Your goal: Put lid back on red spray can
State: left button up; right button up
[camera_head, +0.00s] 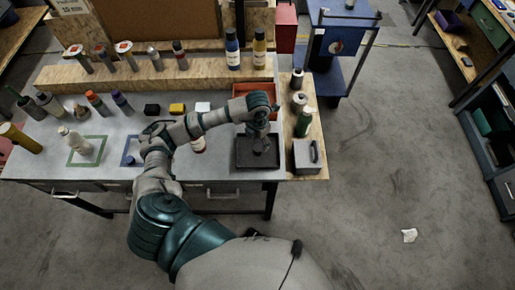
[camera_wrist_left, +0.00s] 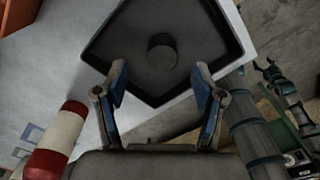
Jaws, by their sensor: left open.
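A black tray (camera_head: 243,165) lies at the right end of the table. My left gripper (camera_head: 261,148) is over it, pointing down. In the left wrist view, the gripper (camera_wrist_left: 160,84) is open and empty. A dark, short cylinder that looks like the lid (camera_wrist_left: 162,50) sits in the tray (camera_wrist_left: 205,28), ahead of the space between the fingers and apart from them. A red-and-white can (camera_wrist_left: 58,140) stands to the left in the left wrist view. In the head view, the can (camera_head: 199,146) is partly hidden by my left arm.
A grey box (camera_head: 306,155) and a green bottle (camera_head: 304,122) stand right of the tray. A red bin (camera_head: 246,88) is behind it. Several bottles and cans crowd the table's left side and the raised wooden shelf (camera_head: 150,72).

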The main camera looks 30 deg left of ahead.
aim_at(258, 147)
pick_arm(q)
jog(key=shift+s+f+p, duration=0.2)
jog(key=shift+f+p, duration=0.1)
jog(key=shift+f, duration=2.3)
jog(key=c, duration=0.8)
